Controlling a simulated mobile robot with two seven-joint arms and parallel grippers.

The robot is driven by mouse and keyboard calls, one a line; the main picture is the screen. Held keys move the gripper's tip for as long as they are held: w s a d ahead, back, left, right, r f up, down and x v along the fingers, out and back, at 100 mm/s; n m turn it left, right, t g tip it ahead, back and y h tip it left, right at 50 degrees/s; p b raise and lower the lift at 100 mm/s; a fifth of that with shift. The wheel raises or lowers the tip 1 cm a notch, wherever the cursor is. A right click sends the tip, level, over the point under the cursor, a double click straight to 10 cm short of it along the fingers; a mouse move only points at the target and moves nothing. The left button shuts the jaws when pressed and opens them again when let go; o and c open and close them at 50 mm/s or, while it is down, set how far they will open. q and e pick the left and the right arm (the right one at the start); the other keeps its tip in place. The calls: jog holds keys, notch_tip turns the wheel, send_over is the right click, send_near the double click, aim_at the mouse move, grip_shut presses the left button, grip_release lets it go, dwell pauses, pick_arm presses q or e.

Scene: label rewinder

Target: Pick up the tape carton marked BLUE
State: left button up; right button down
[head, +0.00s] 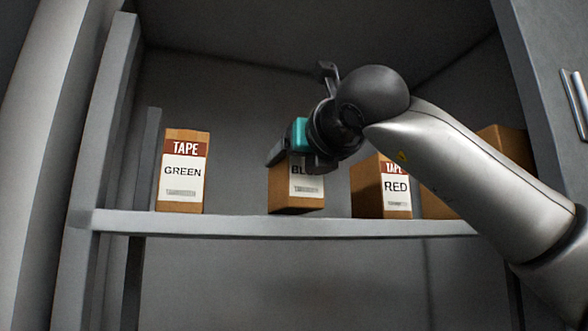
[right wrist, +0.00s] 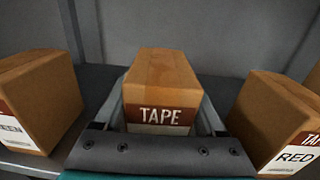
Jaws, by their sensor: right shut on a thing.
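The BLUE tape carton (head: 300,195) stands on the shelf in the head view, its label partly covered by my right gripper (head: 290,160). In the right wrist view the BLUE carton (right wrist: 163,80) sits between the two fingers of my right gripper (right wrist: 168,120), with its brown top and the word TAPE showing. The right gripper is shut on this carton from the front and above. I cannot tell whether the carton's base is clear of the shelf. My left gripper is in neither view.
The GREEN tape carton (head: 183,172) stands left on the shelf (head: 250,226). The RED carton (head: 385,190) stands right, with another carton (head: 505,142) behind my arm. Grey cabinet walls and a left post (head: 105,120) bound the space. The shelf between GREEN and BLUE is clear.

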notch_tip(320, 180, up, 9)
jog(key=shift+s+r+p, duration=0.1)
jog(key=shift+p, duration=1.05)
notch_tip(320, 180, up, 9)
jog(key=p, duration=0.5)
jog(key=shift+r, duration=0.15)
